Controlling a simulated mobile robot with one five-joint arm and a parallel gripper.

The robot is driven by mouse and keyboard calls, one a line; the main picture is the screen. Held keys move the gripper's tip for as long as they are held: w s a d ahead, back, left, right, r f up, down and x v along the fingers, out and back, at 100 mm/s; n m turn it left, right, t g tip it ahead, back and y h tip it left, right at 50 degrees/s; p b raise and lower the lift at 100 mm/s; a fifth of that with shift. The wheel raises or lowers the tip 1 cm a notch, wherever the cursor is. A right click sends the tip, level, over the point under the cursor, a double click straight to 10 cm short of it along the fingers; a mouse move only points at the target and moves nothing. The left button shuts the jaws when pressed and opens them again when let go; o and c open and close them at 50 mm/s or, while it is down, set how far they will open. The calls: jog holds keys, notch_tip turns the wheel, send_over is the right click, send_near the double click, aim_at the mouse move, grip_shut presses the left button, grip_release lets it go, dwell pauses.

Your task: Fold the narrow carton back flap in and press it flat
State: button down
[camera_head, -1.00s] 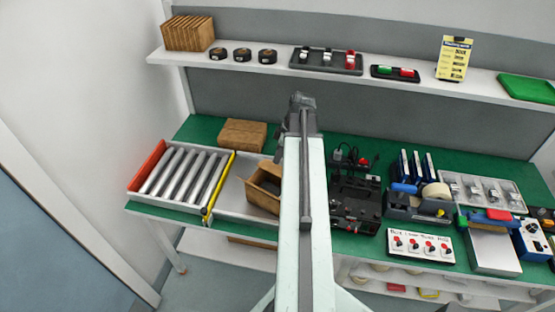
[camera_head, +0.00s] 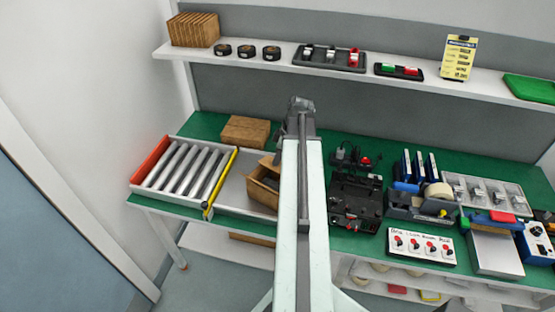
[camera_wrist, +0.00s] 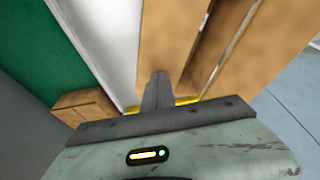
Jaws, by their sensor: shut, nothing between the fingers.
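The narrow carton (camera_head: 262,196) stands open on the white surface beside the roller conveyor, its right side hidden behind my arm. A brown flap (camera_head: 269,160) shows at its back edge. In the wrist view, a broad cardboard panel (camera_wrist: 168,35) of the carton fills the upper middle, with a dark opening and another panel (camera_wrist: 250,50) to its right. My gripper (camera_wrist: 158,78) is shut and empty, its tips over the near end of the first panel. I cannot tell whether they touch.
A roller conveyor (camera_head: 183,170) with a yellow edge lies left of the carton. A closed brown box (camera_head: 245,131) sits behind it and shows in the wrist view (camera_wrist: 85,106). A black fixture (camera_head: 355,200) stands right of my arm. A shelf (camera_head: 225,59) runs above.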

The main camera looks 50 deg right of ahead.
jog(key=shift+s+a+f+b, duration=0.1)
jog(key=shift+a+f+b, duration=0.15)
jog(key=shift+f+b, duration=0.2)
dwell(0.6)
jog(key=shift+r+p, duration=0.85)
jog(key=shift+p, duration=0.05)
